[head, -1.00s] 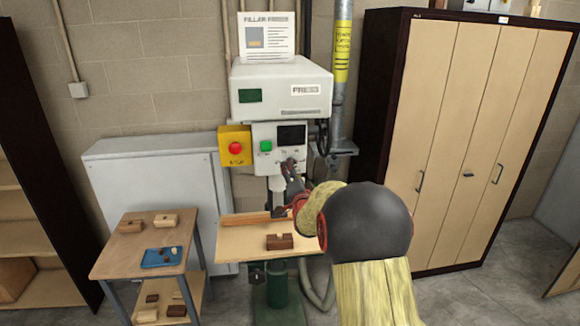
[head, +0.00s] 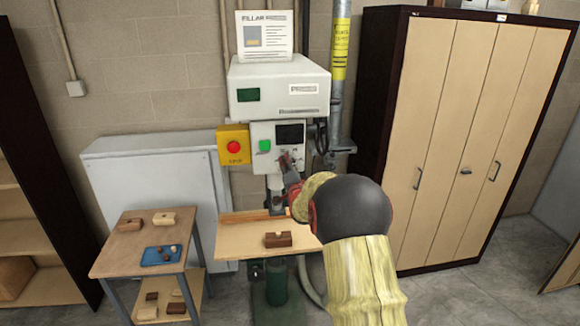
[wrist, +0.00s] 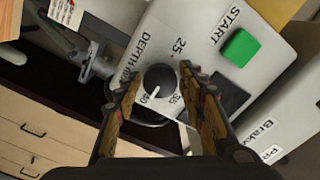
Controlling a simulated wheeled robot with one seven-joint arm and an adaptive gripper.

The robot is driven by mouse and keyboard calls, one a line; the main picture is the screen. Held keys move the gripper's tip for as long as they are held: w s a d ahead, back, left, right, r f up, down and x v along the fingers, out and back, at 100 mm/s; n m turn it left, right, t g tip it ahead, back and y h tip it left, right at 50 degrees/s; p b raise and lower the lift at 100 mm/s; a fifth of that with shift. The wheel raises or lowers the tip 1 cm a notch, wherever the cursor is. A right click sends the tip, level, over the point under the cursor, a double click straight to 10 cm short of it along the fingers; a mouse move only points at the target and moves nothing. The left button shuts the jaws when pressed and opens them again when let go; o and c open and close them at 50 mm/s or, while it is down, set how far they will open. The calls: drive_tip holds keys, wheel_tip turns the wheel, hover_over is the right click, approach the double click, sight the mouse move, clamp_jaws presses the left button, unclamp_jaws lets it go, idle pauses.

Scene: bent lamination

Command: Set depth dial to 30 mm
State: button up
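The depth dial (wrist: 160,77) is a dark round knob on the press's pale control panel, under the lettering DEPTH. Its white pointer line points down and left in the wrist view, toward a number that looks like 30 or 80. A 25 and what looks like a 35 are also printed around it. My gripper (wrist: 164,80) is open, with one finger on each side of the dial; I cannot tell whether they touch it. In the head view, my gripper (head: 291,168) is at the panel's lower part and hides the dial.
A green START button (wrist: 241,47) sits on the panel near the dial. A yellow box with a red stop button (head: 233,146) is left of the panel. The press table (head: 240,243) below holds a brown block (head: 278,240). A tall cabinet (head: 455,140) stands to the right.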

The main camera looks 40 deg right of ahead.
drive_tip(key=c, duration=0.8)
drive_tip(key=shift+f+b, duration=0.1)
drive_tip(key=shift+b, duration=0.4)
drive_tip(key=shift+n+b, duration=11.9)
drive_tip(key=shift+b, duration=2.55)
